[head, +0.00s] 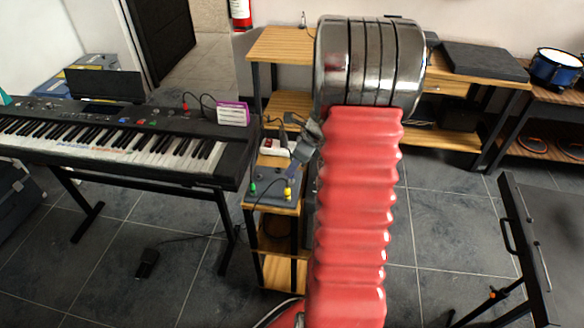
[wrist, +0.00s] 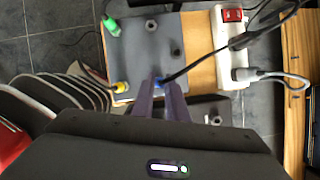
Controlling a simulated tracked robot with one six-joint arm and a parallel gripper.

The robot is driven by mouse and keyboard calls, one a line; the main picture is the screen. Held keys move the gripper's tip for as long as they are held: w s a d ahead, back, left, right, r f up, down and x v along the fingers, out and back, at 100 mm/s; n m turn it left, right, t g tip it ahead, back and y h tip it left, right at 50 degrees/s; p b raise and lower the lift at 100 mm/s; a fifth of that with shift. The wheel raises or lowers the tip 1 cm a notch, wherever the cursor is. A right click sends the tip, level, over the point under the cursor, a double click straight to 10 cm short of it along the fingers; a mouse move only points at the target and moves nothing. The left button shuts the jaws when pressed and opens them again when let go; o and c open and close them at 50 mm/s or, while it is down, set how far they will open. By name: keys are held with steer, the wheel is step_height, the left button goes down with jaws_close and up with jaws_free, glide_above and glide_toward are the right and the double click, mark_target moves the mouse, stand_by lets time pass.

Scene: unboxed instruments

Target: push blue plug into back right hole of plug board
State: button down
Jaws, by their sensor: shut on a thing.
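The grey plug board (head: 268,195) lies on a small wooden stand in the head view, and fills the upper middle of the wrist view (wrist: 135,55). My gripper (wrist: 160,86) is shut on the blue plug (wrist: 158,80), of which only a small blue part shows between the fingertips. The plug is over the board on the yellow plug's side. Whether its tip is in a hole is hidden. A green plug (wrist: 112,26) and a yellow plug (wrist: 121,87) stand on the board. Dark round holes show near the green plug and right of the middle.
A white power strip (wrist: 228,50) with a red switch lies beside the board. The blue plug's black cable (wrist: 205,60) runs past it. A keyboard (head: 120,135) stands left of the stand. My red-sleeved arm hides much to the right.

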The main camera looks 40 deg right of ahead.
steer(key=shift+f, duration=0.95)
stand_by(0.7)
steer(key=c, duration=1.7)
jaws_free()
steer(key=shift+o, duration=0.2)
steer(key=shift+s+d+r, duration=0.1)
steer(key=shift+r, duration=0.35)
steer(key=v, duration=1.2)
steer(key=shift+s+r, duration=0.2)
steer(key=shift+r, duration=0.15)
